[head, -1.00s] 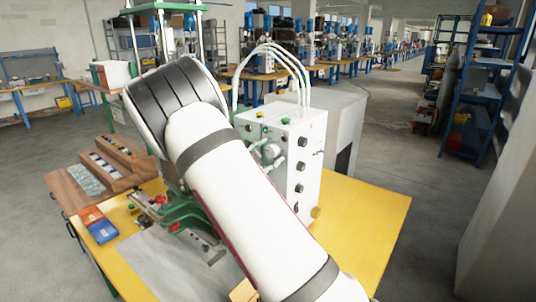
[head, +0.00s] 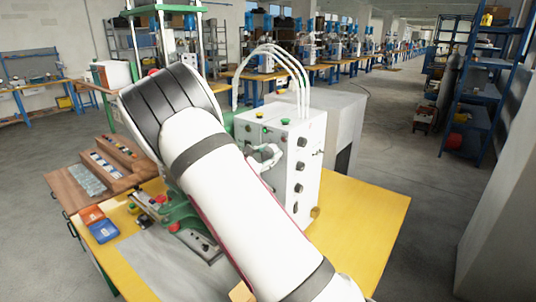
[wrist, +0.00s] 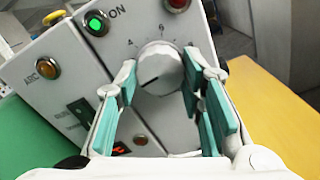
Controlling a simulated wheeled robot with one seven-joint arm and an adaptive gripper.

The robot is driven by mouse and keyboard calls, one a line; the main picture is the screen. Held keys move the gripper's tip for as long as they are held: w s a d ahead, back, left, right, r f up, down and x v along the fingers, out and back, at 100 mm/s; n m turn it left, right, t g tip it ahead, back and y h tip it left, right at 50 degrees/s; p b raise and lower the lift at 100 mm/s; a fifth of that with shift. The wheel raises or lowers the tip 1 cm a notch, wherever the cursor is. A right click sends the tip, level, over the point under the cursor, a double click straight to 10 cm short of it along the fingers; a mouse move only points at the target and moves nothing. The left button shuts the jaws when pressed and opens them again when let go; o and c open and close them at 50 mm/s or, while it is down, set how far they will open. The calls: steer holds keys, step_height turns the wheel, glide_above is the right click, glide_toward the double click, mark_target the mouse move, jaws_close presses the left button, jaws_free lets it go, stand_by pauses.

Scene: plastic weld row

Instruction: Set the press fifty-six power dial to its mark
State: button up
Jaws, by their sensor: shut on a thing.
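The power dial (wrist: 158,68) is a round grey knob on the grey control box, in the middle of the wrist view. A dark pointer line on its face points to the lower left. Digits, among them a 4 and a 6, stand above it on the panel. My gripper (wrist: 161,75) has its teal-padded fingers on either side of the dial, shut on it. In the head view my gripper (head: 266,157) shows partly beside the box (head: 309,165), and my arm hides the dial. I cannot make out the mark.
A lit green button (wrist: 96,23) beside "ON", a red lamp (wrist: 177,4), an amber lamp (wrist: 47,67) and a black rocker switch (wrist: 88,117) sit near the dial. The yellow bench (head: 365,215) is clear at right. Blue and orange bins (head: 103,231) stand at left.

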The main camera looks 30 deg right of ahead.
steer(key=n, duration=0.3)
steer(key=shift+s+n, duration=0.1)
steer(key=shift+n, duration=2)
steer(key=o, duration=1.1)
steer(key=v, duration=1.2)
